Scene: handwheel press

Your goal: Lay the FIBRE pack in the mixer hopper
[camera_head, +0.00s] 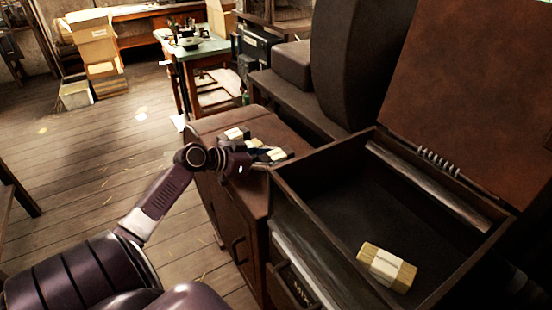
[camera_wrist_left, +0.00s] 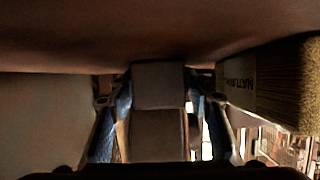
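The mixer hopper (camera_head: 285,188) is the open dark box at the right of the head view, its brown lid (camera_head: 470,85) raised. A straw-coloured pack with a pale label band (camera_head: 387,267) lies inside it. Several packs (camera_head: 237,133) lie on the brown cabinet beside the hopper. None of their lettering is readable in the head view. My left gripper (camera_head: 258,152) is low among them. In the left wrist view its fingers (camera_wrist_left: 160,125) are apart, with a grey-brown boxy shape between them; contact is unclear. A pack with inverted lettering, partly "NATUR" (camera_wrist_left: 265,80), is at the right. I see no FIBRE label.
The brown cabinet (camera_head: 235,205) adjoins the hopper's left side. A dark machine (camera_head: 350,65) stands behind. The hopper's left and back floor is bare. A green-topped table (camera_head: 205,47) and stacked boxes (camera_head: 97,45) are far back; the wooden floor (camera_head: 90,150) at left is mostly clear.

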